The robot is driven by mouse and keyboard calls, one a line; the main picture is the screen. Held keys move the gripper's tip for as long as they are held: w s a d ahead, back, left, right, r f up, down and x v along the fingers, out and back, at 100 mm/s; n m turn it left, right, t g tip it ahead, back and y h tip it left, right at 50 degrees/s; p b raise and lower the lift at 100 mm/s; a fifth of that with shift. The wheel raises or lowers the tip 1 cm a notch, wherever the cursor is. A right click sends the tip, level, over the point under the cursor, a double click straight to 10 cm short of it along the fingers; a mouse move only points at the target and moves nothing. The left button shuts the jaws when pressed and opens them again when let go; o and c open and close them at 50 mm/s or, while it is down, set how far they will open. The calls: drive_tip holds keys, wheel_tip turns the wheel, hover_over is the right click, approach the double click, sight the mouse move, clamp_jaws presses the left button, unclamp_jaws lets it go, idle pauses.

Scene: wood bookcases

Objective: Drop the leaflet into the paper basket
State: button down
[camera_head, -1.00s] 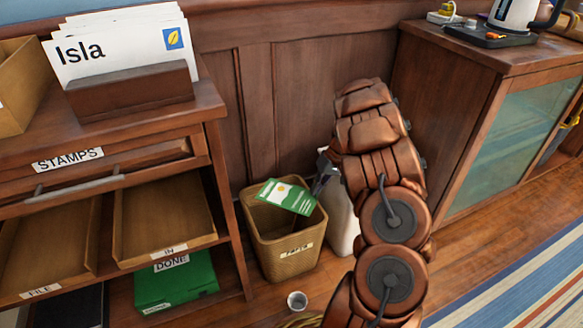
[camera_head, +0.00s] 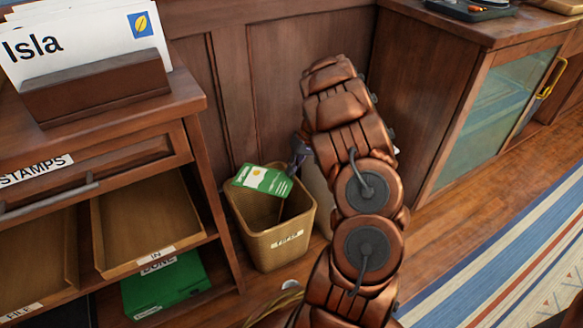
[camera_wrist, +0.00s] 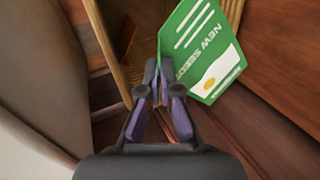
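The leaflet (camera_head: 263,181) is green and white with a yellow spot. It is over the open mouth of the woven paper basket (camera_head: 272,246), which has a white label on its front. My gripper (camera_head: 297,158) is mostly hidden behind my arm in the head view. In the wrist view my gripper (camera_wrist: 160,88) is shut on the edge of the leaflet (camera_wrist: 208,50), with the basket's wall (camera_wrist: 112,45) behind and below. The leaflet is tilted, and I see nothing else holding it up.
A pale container (camera_head: 318,190) stands right of the basket, partly behind my arm. At left is a desk with an open tray (camera_head: 150,215) and a green box (camera_head: 165,287) beneath. A cabinet (camera_head: 440,90) stands at right. Striped rug (camera_head: 490,270) covers the floor at right.

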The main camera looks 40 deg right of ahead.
drive_tip(key=shift+f+b, duration=0.9)
drive_tip(key=shift+f, duration=1.5)
drive_tip(key=c, duration=1.2)
unclamp_jaws()
drive_tip(key=shift+c, duration=0.2)
drive_tip(key=v, duration=1.2)
